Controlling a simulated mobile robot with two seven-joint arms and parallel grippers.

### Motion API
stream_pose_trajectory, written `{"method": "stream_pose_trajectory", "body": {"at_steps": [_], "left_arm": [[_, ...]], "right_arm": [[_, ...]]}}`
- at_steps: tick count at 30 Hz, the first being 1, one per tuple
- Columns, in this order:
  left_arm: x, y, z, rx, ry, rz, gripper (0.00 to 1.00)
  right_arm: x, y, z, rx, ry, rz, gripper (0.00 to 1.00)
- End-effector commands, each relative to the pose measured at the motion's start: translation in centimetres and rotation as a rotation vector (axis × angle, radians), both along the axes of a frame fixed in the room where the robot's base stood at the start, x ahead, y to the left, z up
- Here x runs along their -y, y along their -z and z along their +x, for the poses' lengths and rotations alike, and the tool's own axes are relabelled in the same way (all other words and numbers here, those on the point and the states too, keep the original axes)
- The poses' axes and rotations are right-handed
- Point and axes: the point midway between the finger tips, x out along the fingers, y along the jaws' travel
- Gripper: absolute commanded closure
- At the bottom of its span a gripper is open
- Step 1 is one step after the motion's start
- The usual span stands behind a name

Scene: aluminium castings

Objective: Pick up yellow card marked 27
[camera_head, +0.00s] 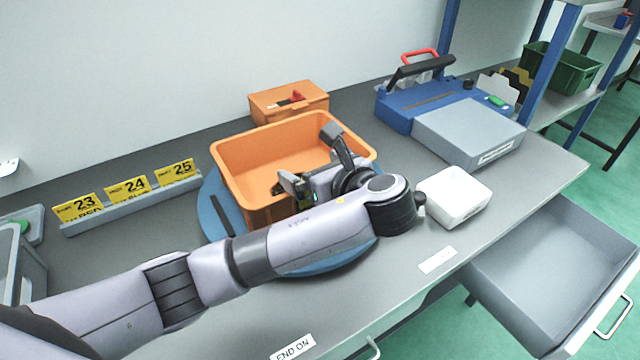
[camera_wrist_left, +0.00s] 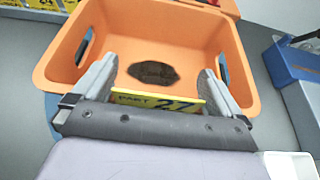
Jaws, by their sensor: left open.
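The yellow card marked 27 (camera_wrist_left: 158,102) shows in the left wrist view, low between the two fingers and partly hidden behind the gripper's dark front bar. The wording "PART" and "27" can be read on it. My left gripper (camera_head: 309,162) is open over the orange bin (camera_head: 232,178), its fingers spread apart. In the left wrist view the gripper (camera_wrist_left: 158,70) has a finger on either side of the card, with a gap to the right-hand finger; contact on the left is unclear. I cannot make out the card in the head view. My right gripper is not in view.
The bin stands on a blue round base (camera_head: 211,207). A dark patch (camera_wrist_left: 153,72) shows on the bin floor. A rail (camera_head: 130,204) holds yellow cards 23, 24 and 25. A white tray (camera_head: 455,198), a blue-grey machine (camera_head: 468,132) and an open drawer (camera_head: 555,262) lie to the right.

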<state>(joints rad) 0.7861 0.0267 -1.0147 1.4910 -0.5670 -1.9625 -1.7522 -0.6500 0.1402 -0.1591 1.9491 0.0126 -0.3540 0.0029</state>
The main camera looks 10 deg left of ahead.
Motion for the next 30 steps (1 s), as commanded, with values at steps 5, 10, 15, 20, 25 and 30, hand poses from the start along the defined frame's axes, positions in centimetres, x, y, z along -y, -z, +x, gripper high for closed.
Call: {"method": "stream_pose_trajectory", "body": {"at_steps": [5, 10, 15, 20, 25, 30], "left_arm": [[0.0, 0.0, 0.0, 0.0, 0.0, 0.0, 0.0], [0.0, 0.0, 0.0, -0.001, 0.0, 0.001, 0.35], [0.0, 0.0, 0.0, -0.001, 0.0, 0.001, 0.35], [0.1, -0.4, 0.0, 0.001, 0.001, -0.001, 0.35], [0.1, -2.0, 0.0, 0.003, 0.001, -0.002, 0.35], [0.2, -4.5, 0.0, 0.002, 0.002, -0.006, 0.35]], "right_arm": [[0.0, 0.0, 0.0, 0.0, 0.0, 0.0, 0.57], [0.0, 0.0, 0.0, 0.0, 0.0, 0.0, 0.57], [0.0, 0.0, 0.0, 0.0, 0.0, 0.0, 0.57], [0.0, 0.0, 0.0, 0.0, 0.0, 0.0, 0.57], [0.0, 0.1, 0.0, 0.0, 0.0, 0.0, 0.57], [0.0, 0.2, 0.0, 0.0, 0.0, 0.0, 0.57]]}}
